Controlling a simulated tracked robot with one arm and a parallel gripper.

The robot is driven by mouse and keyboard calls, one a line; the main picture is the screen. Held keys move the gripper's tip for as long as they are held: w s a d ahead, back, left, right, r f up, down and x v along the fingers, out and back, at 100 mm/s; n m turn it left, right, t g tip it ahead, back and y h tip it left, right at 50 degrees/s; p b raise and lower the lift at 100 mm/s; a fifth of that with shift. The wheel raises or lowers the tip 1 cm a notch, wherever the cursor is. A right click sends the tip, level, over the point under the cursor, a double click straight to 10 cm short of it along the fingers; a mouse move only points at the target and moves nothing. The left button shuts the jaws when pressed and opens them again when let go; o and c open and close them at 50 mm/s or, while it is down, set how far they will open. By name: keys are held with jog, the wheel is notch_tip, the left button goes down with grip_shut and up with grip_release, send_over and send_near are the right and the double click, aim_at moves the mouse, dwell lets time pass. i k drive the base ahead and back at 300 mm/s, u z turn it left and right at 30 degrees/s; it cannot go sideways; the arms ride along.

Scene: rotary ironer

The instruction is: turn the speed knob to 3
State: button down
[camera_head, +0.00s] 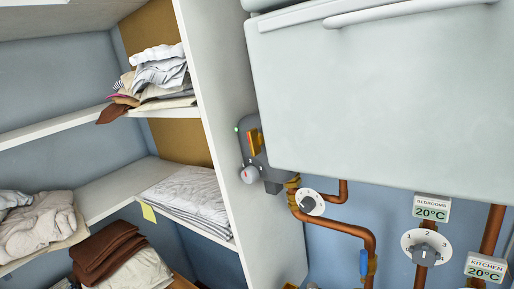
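No knob here carries a readable speed label. A round white dial with a dark grey knob (425,254) sits at the lower right, with figures around its rim, a 2 near the top and a 3 at the right. A smaller white dial with a dark knob (308,203) sits on the wall by the copper pipe; its figures are too small to read. I cannot tell which of them, if either, is the speed knob. My gripper is not in view.
A large pale cabinet (385,95) fills the upper right. Copper pipes (345,229) run below it, near a grey valve unit (255,155). Room signs (431,208) read 20°C. Shelves (105,195) with folded laundry (190,192) stand left, behind a white upright panel (235,120).

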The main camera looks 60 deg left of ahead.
aim_at(250, 175)
jog(key=u, duration=1.05)
